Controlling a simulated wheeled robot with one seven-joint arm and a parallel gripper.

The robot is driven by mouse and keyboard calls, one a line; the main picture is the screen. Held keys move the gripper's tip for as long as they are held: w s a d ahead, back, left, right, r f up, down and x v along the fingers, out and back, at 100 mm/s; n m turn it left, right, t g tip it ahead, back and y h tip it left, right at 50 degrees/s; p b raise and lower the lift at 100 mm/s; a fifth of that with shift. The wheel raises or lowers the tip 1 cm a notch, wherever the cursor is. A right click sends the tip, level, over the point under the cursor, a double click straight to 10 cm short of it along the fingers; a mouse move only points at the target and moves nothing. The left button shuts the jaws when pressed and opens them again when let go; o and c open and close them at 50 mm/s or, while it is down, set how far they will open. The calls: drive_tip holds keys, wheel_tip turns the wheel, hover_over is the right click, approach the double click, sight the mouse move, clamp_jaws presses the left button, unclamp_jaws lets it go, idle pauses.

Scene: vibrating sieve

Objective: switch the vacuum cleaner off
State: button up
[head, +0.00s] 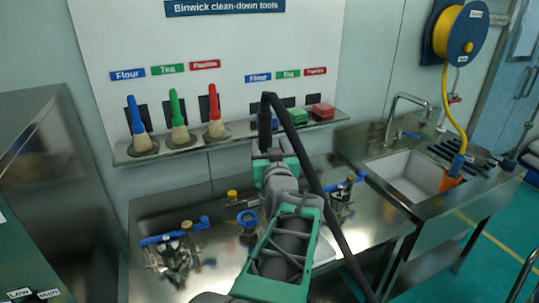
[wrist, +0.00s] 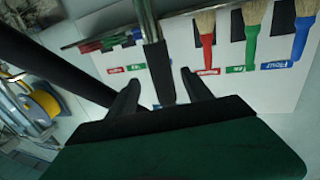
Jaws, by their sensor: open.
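The vacuum cleaner's body and switch cannot be made out in either view. A black hose (head: 318,190), apparently the cleaner's, runs from a black upright end piece (head: 265,125) near the shelf down to the lower right. In the wrist view the hose (wrist: 60,68) crosses the left side, and a metal tube (wrist: 146,20) with a black sleeve (wrist: 160,72) shows between the fingers. My gripper (wrist: 160,88) is open, with a gap on each side of the sleeve. I cannot tell how deep the sleeve lies between the fingers. In the head view my arm hides the fingertips.
A wall shelf (head: 185,146) holds brushes and colour-labelled tools. A steel bench (head: 150,215) below carries blue-handled parts (head: 175,235). A sink (head: 415,175) and a yellow hose reel (head: 460,33) are at right; a steel cabinet (head: 50,150) is at left.

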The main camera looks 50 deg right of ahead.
drive_tip(key=shift+v, duration=0.9)
drive_tip(key=shift+c, duration=0.2)
